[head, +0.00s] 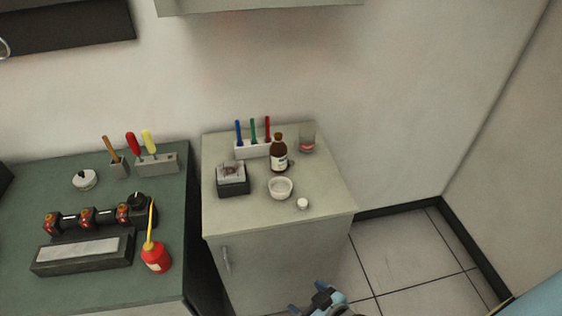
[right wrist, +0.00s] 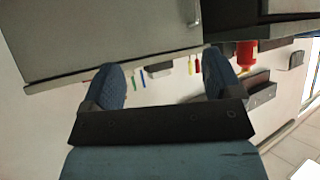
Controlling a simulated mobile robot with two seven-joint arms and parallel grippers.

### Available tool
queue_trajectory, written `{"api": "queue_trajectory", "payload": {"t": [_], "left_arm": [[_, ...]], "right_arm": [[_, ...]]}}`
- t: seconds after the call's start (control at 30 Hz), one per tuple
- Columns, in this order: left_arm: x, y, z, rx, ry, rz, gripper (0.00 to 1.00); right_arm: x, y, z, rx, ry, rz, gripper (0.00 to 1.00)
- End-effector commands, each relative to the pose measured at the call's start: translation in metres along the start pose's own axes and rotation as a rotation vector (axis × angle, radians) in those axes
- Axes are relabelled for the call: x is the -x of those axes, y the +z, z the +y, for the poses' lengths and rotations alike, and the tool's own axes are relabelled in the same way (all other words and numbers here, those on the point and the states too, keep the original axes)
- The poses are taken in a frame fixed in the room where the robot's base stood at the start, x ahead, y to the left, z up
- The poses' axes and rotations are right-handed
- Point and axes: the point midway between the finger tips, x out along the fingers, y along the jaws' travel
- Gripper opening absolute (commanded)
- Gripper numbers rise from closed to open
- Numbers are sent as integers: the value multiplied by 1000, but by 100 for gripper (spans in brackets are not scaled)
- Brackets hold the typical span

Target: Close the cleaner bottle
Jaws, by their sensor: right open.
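The brown cleaner bottle (head: 279,157) with a pale label stands upright on the light cabinet top. Its dark neck shows no white cap on it. A small white cap (head: 303,203) lies near the front right edge of the same top, apart from the bottle. My right gripper (head: 318,295) is low in front of the cabinet, below its top and away from bottle and cap. In the right wrist view its two blue fingers (right wrist: 162,65) are spread with nothing between them. My left gripper is in neither view.
A white bowl (head: 280,188) stands in front of the bottle. A dark box (head: 232,184), a white pen holder (head: 252,149) and a glass (head: 307,143) are also close by. A green bench (head: 110,290) with a red oil can (head: 156,259) is to the left. The floor at right is clear.

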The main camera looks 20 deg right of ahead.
Motion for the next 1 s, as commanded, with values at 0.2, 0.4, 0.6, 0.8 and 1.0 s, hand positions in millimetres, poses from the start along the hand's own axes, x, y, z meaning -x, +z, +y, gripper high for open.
{"api": "queue_trajectory", "payload": {"t": [0.2, 0.4, 0.6, 0.8, 1.0], "left_arm": [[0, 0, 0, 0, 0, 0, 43], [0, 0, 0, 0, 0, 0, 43], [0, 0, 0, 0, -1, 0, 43], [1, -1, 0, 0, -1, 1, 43], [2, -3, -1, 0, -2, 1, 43]], "right_arm": [[0, 0, 0, 0, 0, 0, 85], [0, 0, 0, 0, 0, 0, 85], [-2, -1, 0, -7, -5, -7, 63], [-30, -22, 4, -132, -40, -68, 63], [-72, -61, 14, -359, -63, -229, 63]]}}
